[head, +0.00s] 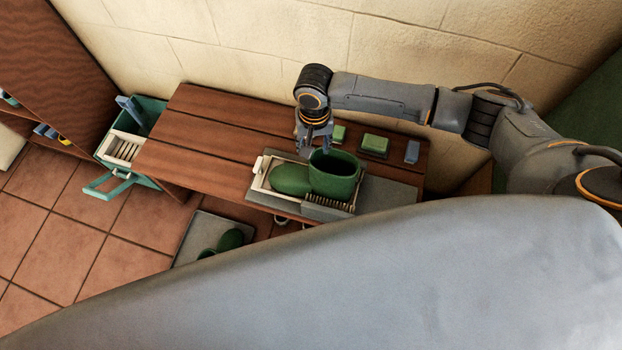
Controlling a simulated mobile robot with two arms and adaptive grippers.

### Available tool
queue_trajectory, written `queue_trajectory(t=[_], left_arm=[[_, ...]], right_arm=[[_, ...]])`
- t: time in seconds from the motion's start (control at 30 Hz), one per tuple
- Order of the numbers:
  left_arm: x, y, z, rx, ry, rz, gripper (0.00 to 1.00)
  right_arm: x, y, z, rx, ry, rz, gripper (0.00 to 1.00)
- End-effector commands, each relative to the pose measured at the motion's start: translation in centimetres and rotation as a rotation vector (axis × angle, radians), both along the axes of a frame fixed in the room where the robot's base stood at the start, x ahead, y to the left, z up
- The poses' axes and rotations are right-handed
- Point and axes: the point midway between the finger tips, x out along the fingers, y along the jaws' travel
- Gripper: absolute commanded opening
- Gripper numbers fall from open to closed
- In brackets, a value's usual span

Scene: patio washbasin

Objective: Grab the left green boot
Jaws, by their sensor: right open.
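A green boot (334,179) is in a pale tray (258,185) on the wooden table, its toe to the left and its open shaft up at the right. More green footwear (230,240) is on a grey mat on the floor, partly hidden by my body. The view does not settle which is the left boot. My right gripper (313,146) points down just behind the tabled boot in the picture, near its shaft. It is open and holds nothing visible; whether it touches the boot is unclear. My left gripper is out of view.
The wooden table (200,134) has free room at its left. Green blocks (374,146) and a blue-grey block (412,152) lie at its right. A teal crate (150,112) stands left of the table. The floor mat (192,240) lies in front.

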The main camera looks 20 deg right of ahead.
Motion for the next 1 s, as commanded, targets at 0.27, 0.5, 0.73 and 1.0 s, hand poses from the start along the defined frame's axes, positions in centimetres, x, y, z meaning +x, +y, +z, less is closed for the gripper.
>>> queue_trajectory(t=[0.27,0.5,0.73,1.0], left_arm=[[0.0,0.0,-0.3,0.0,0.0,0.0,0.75],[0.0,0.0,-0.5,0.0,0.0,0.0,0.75],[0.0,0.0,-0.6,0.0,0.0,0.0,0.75],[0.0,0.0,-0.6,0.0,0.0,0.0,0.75]], right_arm=[[0.0,0.1,-2.6,0.0,0.0,0.002,0.44],[-0.2,0.5,-6.0,0.0,0.0,0.002,0.44],[-0.2,0.5,-7.5,0.001,0.0,0.003,0.44],[-0.3,0.5,-7.5,0.001,0.0,0.003,0.24]])
